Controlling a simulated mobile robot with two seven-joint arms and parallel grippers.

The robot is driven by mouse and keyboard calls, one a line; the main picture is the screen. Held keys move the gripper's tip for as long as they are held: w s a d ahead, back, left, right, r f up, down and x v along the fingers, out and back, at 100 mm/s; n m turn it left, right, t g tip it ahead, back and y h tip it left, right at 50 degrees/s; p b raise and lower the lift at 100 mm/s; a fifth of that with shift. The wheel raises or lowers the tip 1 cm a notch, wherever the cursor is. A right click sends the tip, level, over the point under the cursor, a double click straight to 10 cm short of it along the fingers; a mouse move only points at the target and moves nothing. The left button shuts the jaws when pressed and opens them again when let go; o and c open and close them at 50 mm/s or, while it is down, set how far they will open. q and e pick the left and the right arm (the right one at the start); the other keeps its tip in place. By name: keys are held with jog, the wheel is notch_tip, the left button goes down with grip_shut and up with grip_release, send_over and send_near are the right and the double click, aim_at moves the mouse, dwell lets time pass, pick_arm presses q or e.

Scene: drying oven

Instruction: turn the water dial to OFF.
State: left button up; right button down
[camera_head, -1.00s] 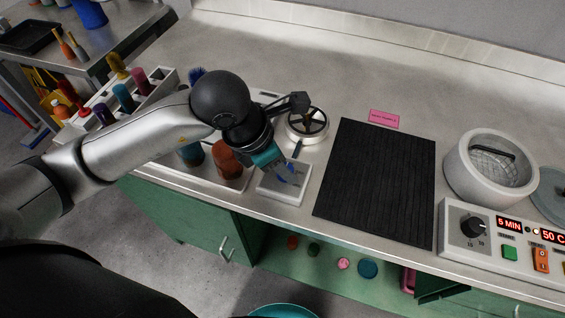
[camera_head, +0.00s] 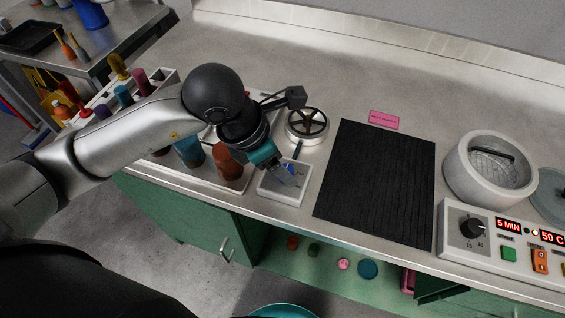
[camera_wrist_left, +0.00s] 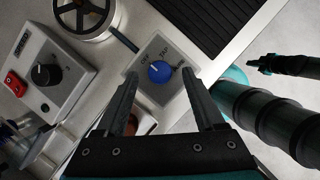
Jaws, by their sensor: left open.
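The blue water dial (camera_wrist_left: 160,71) sits on a grey square panel (camera_wrist_left: 139,71) marked OFF, TAP and a third label partly covered by a finger. A pale mark on the dial points to the upper left, roughly toward OFF. I cannot tell its exact setting. My left gripper (camera_wrist_left: 160,82) is open, with one finger on each side of the dial in the wrist picture. I cannot tell whether they touch it. In the head view the left gripper (camera_head: 288,174) is over the panel (camera_head: 283,196) and mostly hides the dial.
A red-brown bottle (camera_head: 227,162) stands close left of the gripper. A box with a red switch and black knob (camera_wrist_left: 40,75) is left of the panel in the wrist view.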

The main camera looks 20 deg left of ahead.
pick_arm(q)
jog(key=p+v, duration=0.7)
jog(key=v, duration=0.6)
jog(key=shift+r, duration=0.3)
